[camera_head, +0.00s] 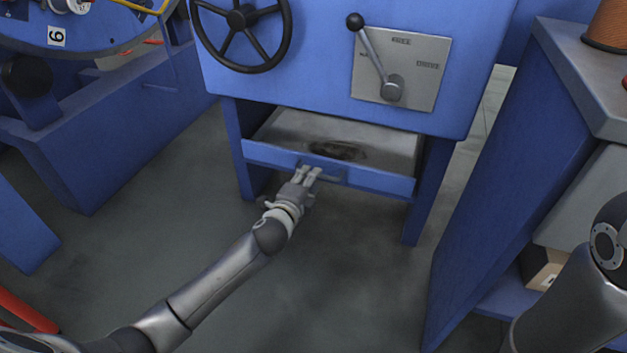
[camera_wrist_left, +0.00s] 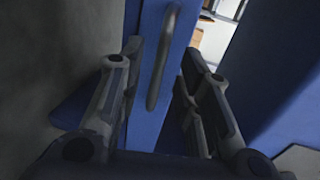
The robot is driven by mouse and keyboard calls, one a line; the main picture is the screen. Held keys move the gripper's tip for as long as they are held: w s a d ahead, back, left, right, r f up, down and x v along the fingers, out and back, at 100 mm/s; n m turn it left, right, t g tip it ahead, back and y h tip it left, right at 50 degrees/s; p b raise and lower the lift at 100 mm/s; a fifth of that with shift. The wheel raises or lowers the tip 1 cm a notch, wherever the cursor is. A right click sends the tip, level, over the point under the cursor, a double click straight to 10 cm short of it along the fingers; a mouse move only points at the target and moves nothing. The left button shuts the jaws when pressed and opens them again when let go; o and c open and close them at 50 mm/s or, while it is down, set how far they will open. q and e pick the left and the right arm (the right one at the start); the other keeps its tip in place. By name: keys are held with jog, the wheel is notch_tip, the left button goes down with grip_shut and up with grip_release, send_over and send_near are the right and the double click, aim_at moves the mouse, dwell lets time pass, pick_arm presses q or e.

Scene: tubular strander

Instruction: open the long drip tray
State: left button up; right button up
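The long drip tray (camera_head: 265,155) sits low between the legs of the blue machine. It has a blue front panel, and its grey inside with a dark stain shows between the panel and the machine body. A grey bar handle (camera_head: 330,177) is on the panel. The handle also shows in the left wrist view (camera_wrist_left: 163,62). My left gripper (camera_head: 311,174) is at the handle. Its fingers are spread, one on each side of the handle in the left wrist view (camera_wrist_left: 162,52). I cannot tell whether they touch it. My right gripper is out of view.
Above the tray are a black handwheel (camera_head: 242,18) and a lever (camera_head: 372,55) on a grey plate. A blue cabinet (camera_head: 510,170) stands at the right, close to my right arm. A blue machine base (camera_head: 105,140) is at the left. The floor (camera_head: 330,260) before the tray is clear.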

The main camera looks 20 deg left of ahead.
pick_arm(q)
jog(key=shift+b+x, duration=0.75)
jog(key=shift+x, duration=1.05)
grip_shut()
